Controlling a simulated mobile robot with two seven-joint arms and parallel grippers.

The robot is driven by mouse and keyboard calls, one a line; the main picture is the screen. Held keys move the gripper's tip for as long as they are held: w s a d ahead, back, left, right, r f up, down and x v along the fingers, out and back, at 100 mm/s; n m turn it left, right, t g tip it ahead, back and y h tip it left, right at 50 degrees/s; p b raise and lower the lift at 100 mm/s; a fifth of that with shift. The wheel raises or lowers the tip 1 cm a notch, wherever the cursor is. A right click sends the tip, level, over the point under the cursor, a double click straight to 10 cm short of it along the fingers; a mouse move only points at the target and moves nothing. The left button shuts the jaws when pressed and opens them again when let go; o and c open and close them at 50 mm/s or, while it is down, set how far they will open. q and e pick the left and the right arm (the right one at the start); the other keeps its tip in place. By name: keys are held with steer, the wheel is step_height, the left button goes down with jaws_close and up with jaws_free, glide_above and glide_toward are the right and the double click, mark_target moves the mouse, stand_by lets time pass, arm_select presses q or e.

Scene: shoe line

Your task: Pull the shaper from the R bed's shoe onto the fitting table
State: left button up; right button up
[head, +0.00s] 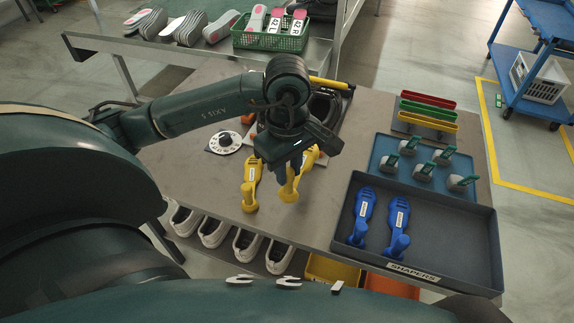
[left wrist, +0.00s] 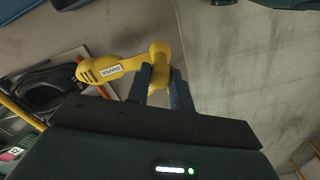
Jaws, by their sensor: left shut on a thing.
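My left gripper (head: 290,172) is shut on the knob end of a yellow shaper (head: 287,190) and holds it over the grey fitting table (head: 190,165). In the left wrist view the held yellow shaper (left wrist: 115,68) shows its label, with the fingers (left wrist: 160,88) around its knob. A second yellow shaper (head: 250,186) lies on the table just left of the gripper. A dark shoe (head: 322,106) is partly hidden behind my left gripper; it also shows in the left wrist view (left wrist: 48,92), apart from the held shaper. The bed's letter is not readable. My right gripper is not in view.
A dark tray (head: 440,262) labelled SHAPERS holds two blue shapers (head: 398,230). Behind it stand a blue tray (head: 420,180) with several grey-green pieces and coloured bins (head: 427,112). A white dial (head: 226,141) sits at left. The table's front left is clear.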

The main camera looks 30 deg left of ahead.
mark_target(288, 188)
arm_select(q)
steer(key=shift+f+b, duration=0.35)
steer(key=shift+f, duration=0.3)
step_height(288, 188, down, 3)
steer(key=shift+f+b, duration=0.2)
steer(key=shift+b, duration=0.85)
steer(key=shift+f+b, duration=0.45)
steer(key=shift+f, duration=0.35)
steer(key=shift+f+b, duration=0.55)
steer(key=shift+f, duration=0.55)
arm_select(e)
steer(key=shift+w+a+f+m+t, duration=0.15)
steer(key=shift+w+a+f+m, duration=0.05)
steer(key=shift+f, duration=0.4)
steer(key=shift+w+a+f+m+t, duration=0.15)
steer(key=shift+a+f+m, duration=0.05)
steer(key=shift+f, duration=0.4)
arm_select(q)
steer(key=o, duration=0.9)
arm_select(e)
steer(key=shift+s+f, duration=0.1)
arm_select(q)
steer(key=shift+r, duration=0.1)
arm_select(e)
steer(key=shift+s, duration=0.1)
